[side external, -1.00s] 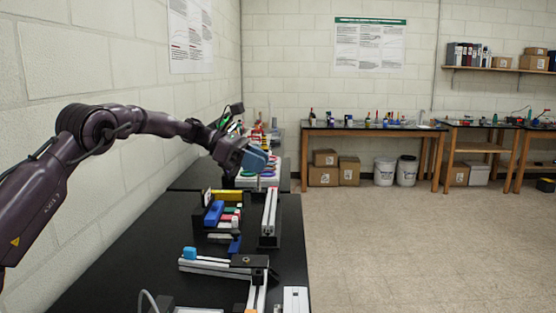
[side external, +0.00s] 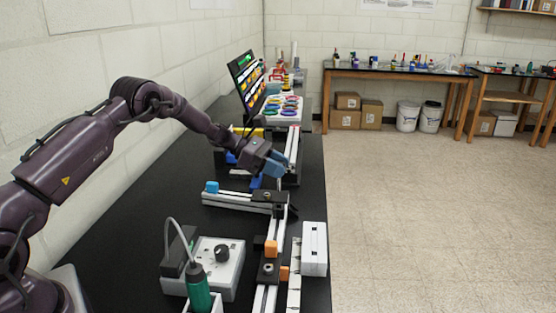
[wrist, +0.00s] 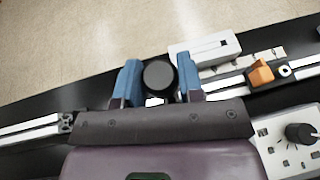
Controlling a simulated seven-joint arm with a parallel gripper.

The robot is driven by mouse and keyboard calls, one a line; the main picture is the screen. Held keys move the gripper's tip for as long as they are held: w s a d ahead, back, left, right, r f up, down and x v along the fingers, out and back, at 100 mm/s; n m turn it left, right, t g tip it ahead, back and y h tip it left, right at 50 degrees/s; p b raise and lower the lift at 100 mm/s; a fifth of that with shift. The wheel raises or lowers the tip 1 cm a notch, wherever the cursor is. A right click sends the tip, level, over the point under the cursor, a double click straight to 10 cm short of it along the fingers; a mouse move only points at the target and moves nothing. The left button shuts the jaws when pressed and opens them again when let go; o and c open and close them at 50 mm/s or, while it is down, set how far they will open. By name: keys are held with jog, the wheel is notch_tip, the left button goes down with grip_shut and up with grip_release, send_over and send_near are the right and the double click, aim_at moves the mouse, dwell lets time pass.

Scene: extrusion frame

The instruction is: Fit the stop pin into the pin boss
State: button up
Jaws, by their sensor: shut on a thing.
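My gripper (side external: 276,163) has blue fingers and hangs over the extrusion frame near the back corner. In the wrist view my gripper (wrist: 158,82) is closed around a dark round-topped piece, which I take as the stop pin (wrist: 158,74). Black blocks with round openings sit on the rails: a corner block (side external: 270,197) just in front of the gripper and a nearer block (side external: 268,270) beside an orange piece. I cannot tell which is the pin boss. The held piece is apart from both.
An orange block (side external: 271,247) stands on the near rail. A white box (side external: 314,248) is to its right. A control box with a black knob (side external: 222,252) and a green-handled tool (side external: 198,290) stand at the front left. A rail with a blue cap (side external: 211,187) runs left.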

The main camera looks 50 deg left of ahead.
jog(key=shift+f, duration=2.25)
jog(key=shift+f, duration=0.2)
jog(key=shift+f, duration=1)
jog(key=shift+f, duration=0.1)
jog(key=shift+f, duration=0.5)
jog(key=shift+f, duration=0.1)
jog(key=o, duration=1)
